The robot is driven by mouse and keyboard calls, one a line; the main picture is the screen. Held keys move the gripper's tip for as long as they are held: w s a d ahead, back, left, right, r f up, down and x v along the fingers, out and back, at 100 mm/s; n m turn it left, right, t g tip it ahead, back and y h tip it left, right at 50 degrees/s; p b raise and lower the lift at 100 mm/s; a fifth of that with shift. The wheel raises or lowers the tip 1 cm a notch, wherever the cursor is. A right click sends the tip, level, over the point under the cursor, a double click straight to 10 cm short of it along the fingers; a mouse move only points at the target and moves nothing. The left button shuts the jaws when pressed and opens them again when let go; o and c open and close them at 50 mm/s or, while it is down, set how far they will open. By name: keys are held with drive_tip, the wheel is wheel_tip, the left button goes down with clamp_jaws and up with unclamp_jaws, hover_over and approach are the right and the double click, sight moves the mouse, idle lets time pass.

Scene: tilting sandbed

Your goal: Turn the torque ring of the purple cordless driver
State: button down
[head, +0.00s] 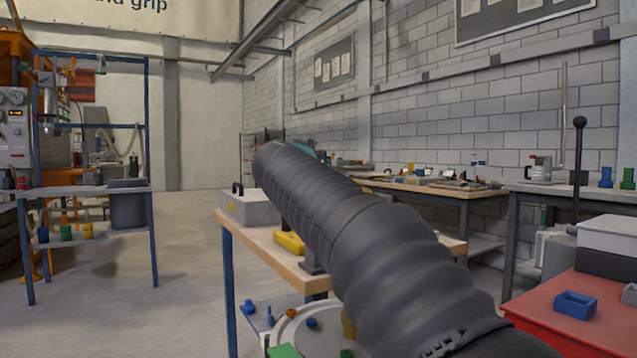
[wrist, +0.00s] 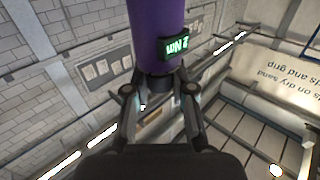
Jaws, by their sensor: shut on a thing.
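The purple cordless driver (wrist: 156,30) fills the top middle of the wrist view, its body running out of the top edge. A small black display (wrist: 173,48) on its side shows green characters, upside down, which seem to read "2 Nm". A dark torque ring (wrist: 155,78) sits at the lower end of the purple body. My gripper (wrist: 158,88) is shut on this dark ring, one finger on each side. In the head view my dark ribbed arm covers the middle, and neither the gripper nor the driver can be made out.
A wooden-topped workbench (head: 275,250) stands behind my arm, with a grey case (head: 252,207) and a yellow object (head: 289,242) on it. A red surface with a blue tray (head: 575,305) is at the right. A blue-framed rack (head: 148,215) stands left. Open floor lies between.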

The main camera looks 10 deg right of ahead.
drive_tip(key=n+t+y, duration=0.1)
drive_tip(key=n+y, duration=0.1)
drive_tip(key=y, duration=0.1)
drive_tip(key=shift+d+r+p, duration=0.1)
drive_tip(key=shift+r+p, duration=0.05)
drive_tip(key=shift+p, duration=0.2)
drive_tip(key=shift+n+t+y+p, duration=0.4)
drive_tip(key=shift+n+y+p, duration=0.3)
drive_tip(key=shift+y, duration=0.3)
drive_tip(key=shift+n+y+p, duration=0.3)
drive_tip(key=shift+y+p, duration=0.2)
drive_tip(key=shift+p, duration=0.05)
drive_tip(key=shift+n+y, duration=0.3)
drive_tip(key=shift+y, duration=0.2)
drive_tip(key=c, duration=0.9)
unclamp_jaws()
drive_tip(key=shift+c, duration=0.2)
drive_tip(key=s+a, duration=0.1)
drive_tip(key=s, duration=1.1)
drive_tip(key=shift+f, duration=0.2)
